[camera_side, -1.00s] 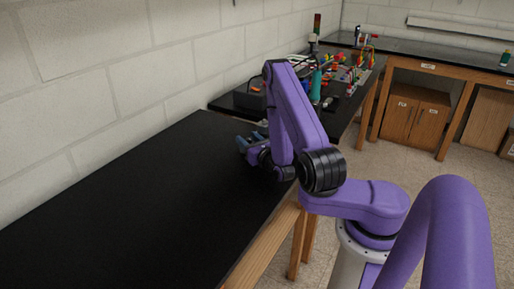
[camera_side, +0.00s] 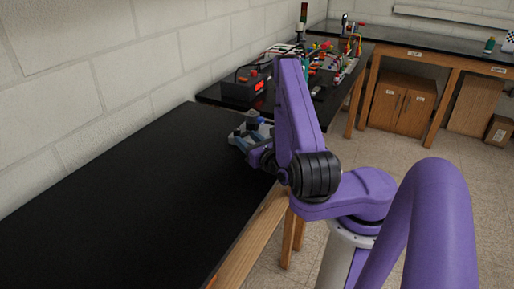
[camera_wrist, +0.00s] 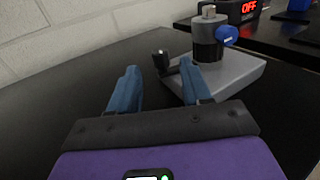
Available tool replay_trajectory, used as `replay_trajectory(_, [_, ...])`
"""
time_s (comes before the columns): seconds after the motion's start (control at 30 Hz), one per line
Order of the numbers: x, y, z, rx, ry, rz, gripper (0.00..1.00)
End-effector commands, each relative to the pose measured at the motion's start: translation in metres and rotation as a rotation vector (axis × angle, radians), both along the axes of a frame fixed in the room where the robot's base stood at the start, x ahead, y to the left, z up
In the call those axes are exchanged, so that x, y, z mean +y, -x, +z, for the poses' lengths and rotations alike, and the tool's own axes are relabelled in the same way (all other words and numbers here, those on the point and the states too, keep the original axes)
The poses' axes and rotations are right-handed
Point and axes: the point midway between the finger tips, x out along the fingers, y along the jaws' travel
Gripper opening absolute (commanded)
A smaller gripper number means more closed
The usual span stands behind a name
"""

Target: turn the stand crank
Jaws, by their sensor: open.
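The stand shows in the wrist view as a grey base plate (camera_wrist: 240,76) with a dark upright post (camera_wrist: 208,42) and a blue knob (camera_wrist: 227,35) on its right side. Its crank (camera_wrist: 161,61), a dark arm with an upright handle, sticks out to the left of the post. My gripper (camera_wrist: 158,68) is open, with blue fingers pointing toward the stand. The crank handle appears between the fingertips, closer to the right one, which covers part of the crank arm. I cannot tell its depth between them. In the side view the stand (camera_side: 253,118) is small and partly hidden by my gripper.
A black box with a red OFF display (camera_wrist: 249,8) stands behind the stand, on the farther bench; it also shows in the side view (camera_side: 244,86). Wires and small parts clutter that bench. The black tabletop (camera_side: 130,205) is clear toward the front left. A block wall runs along the left.

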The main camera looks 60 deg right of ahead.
Motion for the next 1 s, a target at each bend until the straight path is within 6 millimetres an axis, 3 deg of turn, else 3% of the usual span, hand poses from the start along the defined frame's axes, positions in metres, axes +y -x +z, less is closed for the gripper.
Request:
replay_trajectory(0.53, [0.019, 0.035, 0.000, -0.001, 0.000, 0.000, 0.48])
replay_trajectory(1.0, [0.023, 0.042, 0.000, -0.002, 0.000, 0.001, 0.48])
